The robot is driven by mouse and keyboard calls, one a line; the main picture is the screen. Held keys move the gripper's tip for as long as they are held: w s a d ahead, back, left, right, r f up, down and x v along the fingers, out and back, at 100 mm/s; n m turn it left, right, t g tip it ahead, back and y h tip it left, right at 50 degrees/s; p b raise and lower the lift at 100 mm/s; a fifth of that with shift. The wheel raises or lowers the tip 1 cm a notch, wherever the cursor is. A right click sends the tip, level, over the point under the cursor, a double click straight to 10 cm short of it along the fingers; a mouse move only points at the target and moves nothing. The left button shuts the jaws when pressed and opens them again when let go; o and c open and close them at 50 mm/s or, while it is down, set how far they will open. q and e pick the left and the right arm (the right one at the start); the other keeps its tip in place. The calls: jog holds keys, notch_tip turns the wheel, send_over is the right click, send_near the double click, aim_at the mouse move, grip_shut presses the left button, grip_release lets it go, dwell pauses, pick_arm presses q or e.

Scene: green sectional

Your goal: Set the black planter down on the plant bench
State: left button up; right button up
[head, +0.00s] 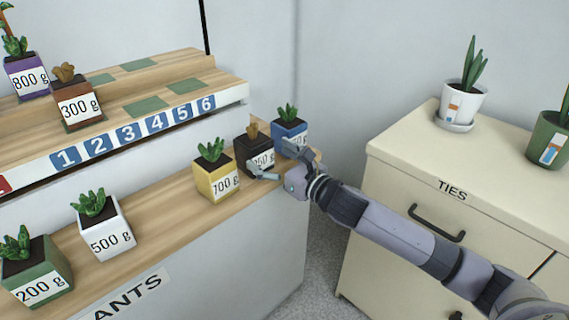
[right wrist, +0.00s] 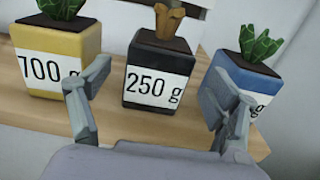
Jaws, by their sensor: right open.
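The black planter (head: 252,152), with a brown plant, stands upright on the wooden plant bench (head: 160,222) between the yellow and blue planters. In the right wrist view the black planter (right wrist: 158,72) shows its "250 g" label. My right gripper (head: 272,162) is at the bench's front edge, in front of the black planter. In the right wrist view the right gripper (right wrist: 158,100) is open, with one finger on each side of the black planter's front and nothing held. I cannot tell whether the fingers touch any planter. My left gripper is not in view.
The yellow 700 g planter (head: 216,178) and blue planter (head: 290,132) stand close on either side. White (head: 105,232) and green (head: 38,270) planters are further left. A numbered shelf (head: 180,95) rises behind. A cream drawer cabinet (head: 400,170) stands right.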

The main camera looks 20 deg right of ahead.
jog(key=s+d+f+m+g+h, duration=0.1)
jog(key=s+f+m+g+h, duration=0.2)
jog(key=s+f+m, duration=0.6)
jog(key=s+d+f+m+g+h, duration=0.1)
jog(key=s+f+m+g+h, duration=0.35)
jog(key=f+m, duration=0.75)
jog(key=s+a+f+m+g, duration=0.1)
jog(key=s+f+m+g, duration=0.1)
jog(key=s+m, duration=0.3)
jog(key=s+a+f+m+g+y, duration=0.1)
jog(key=s+f+m+g, duration=0.1)
jog(key=s+f+m, duration=0.3)
jog(key=s+a+f+m+g, duration=0.2)
jog(key=s+f+m, duration=0.2)
jog(key=s+m, duration=0.3)
jog(key=s, duration=0.4)
jog(key=shift+f, duration=0.25)
jog(key=shift+y, duration=0.25)
